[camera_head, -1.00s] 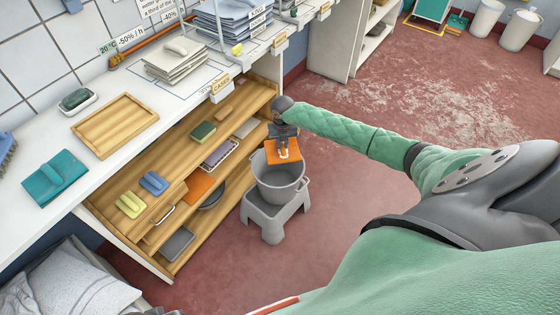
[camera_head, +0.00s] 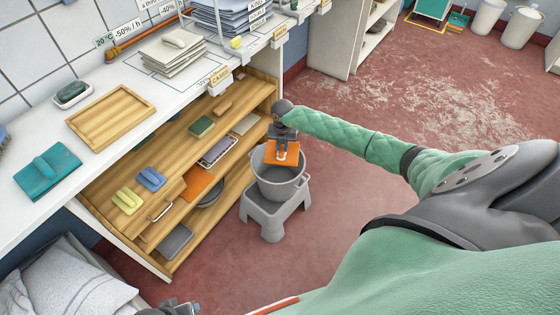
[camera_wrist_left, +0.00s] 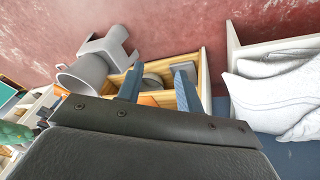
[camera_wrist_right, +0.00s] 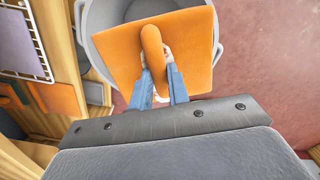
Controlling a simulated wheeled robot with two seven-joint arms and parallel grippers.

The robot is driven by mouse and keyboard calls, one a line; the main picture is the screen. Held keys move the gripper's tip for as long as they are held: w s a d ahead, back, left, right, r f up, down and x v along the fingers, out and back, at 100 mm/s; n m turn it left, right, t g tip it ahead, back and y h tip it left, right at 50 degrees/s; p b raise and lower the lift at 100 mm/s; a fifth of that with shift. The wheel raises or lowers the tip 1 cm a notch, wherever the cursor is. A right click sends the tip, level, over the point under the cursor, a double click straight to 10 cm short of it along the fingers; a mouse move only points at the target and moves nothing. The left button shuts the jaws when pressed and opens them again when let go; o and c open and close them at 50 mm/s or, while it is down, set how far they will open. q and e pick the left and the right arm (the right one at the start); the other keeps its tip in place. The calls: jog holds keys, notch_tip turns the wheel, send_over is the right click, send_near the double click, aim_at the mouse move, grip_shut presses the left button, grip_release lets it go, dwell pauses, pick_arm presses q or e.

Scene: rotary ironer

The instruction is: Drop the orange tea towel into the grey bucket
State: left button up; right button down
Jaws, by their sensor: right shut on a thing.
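The orange tea towel (camera_head: 281,153) is a flat square with a raised ridge. My right gripper (camera_head: 284,138) is shut on that ridge, which also shows in the right wrist view (camera_wrist_right: 161,88). The towel (camera_wrist_right: 187,42) hangs over the mouth of the grey bucket (camera_head: 280,188), hiding much of the opening. Its height above the rim is hard to tell. The bucket's rim (camera_wrist_right: 95,52) shows around the towel in the right wrist view. My left gripper (camera_wrist_left: 158,82) is open and empty, away from the bucket; only a bit of it shows low in the head view.
The bucket stands on a grey stool (camera_head: 262,221) beside a wooden shelf unit (camera_head: 122,221). Another orange cloth (camera_head: 198,184) lies on the shelf. The white counter (camera_head: 105,150) bears a wooden tray and folded cloths. Red floor (camera_head: 330,240) is free right of the stool.

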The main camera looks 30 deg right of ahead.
pick_arm(q)
jog(key=shift+w+d+f, duration=0.25)
jog(key=shift+d+f, duration=0.35)
jog(key=shift+d, duration=0.05)
pick_arm(e)
jog(key=shift+f, duration=0.7)
jog(key=c, duration=1.3)
grip_release()
jog(key=shift+o, duration=0.2)
jog(key=shift+r+b, duration=0.85)
jog(key=shift+r, duration=3.1)
pick_arm(q)
jog(key=shift+w+d+f+t+h, duration=0.25)
jog(key=shift+d+f+t+h, duration=0.15)
jog(key=shift+d+f, duration=0.4)
jog(key=shift+a, duration=0.1)
